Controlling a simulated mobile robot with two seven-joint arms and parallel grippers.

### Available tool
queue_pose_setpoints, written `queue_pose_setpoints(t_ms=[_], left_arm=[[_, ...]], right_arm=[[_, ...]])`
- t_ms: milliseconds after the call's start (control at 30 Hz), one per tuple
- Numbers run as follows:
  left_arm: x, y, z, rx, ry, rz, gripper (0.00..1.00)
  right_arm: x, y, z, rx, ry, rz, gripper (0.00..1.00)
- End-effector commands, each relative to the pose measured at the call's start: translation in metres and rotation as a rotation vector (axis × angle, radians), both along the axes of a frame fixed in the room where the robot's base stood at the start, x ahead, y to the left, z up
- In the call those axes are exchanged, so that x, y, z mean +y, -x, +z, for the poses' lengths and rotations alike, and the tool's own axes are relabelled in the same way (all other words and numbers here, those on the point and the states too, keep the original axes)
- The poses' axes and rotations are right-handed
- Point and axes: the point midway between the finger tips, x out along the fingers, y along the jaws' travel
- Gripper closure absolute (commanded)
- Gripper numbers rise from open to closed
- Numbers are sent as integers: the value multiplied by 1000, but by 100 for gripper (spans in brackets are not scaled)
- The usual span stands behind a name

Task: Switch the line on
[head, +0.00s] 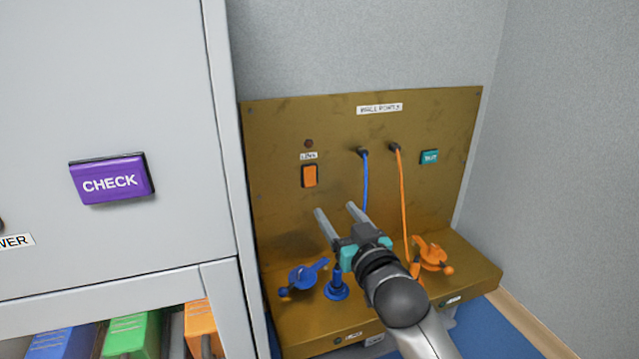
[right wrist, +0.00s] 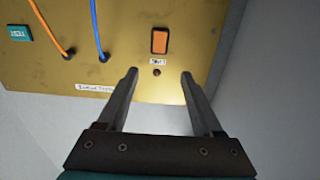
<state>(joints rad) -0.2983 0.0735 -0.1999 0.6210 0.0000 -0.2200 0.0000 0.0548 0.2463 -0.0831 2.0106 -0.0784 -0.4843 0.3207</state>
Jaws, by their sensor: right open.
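An orange rocker switch (head: 310,176) in a dark frame sits on the upright brass panel (head: 270,130), under a small white label (head: 308,156). A small dark round lamp (head: 309,143) is above the label. The switch also shows in the right wrist view (right wrist: 159,40), with the label and the lamp (right wrist: 157,72) below it. My right gripper (head: 334,212) is open and empty in front of the panel, below and right of the switch in the head view. In the right wrist view its fingers (right wrist: 159,75) point at the panel, apart from it. My left gripper is not in view.
Blue (head: 364,185) and orange (head: 403,200) cables hang from the panel. A teal button (head: 429,157) is at right. A blue valve handle (head: 305,275), a blue connector (head: 337,287) and an orange valve handle (head: 433,255) stand on the ledge. A grey cabinet with a purple CHECK button (head: 111,179) is left.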

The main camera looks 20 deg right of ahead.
Motion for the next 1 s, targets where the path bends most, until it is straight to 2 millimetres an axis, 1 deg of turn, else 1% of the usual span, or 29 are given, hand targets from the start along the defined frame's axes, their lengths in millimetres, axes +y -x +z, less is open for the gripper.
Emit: queue_pose_setpoints(t_ms=[167, 600, 1000], left_arm=[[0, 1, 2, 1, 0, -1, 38], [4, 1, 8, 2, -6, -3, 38], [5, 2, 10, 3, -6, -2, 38]], right_arm=[[0, -16, 1, -2, 0, -1, 32], [2, -76, 1, 0, 2, -1, 32], [4, -124, 0, 0, 0, -1, 32]])
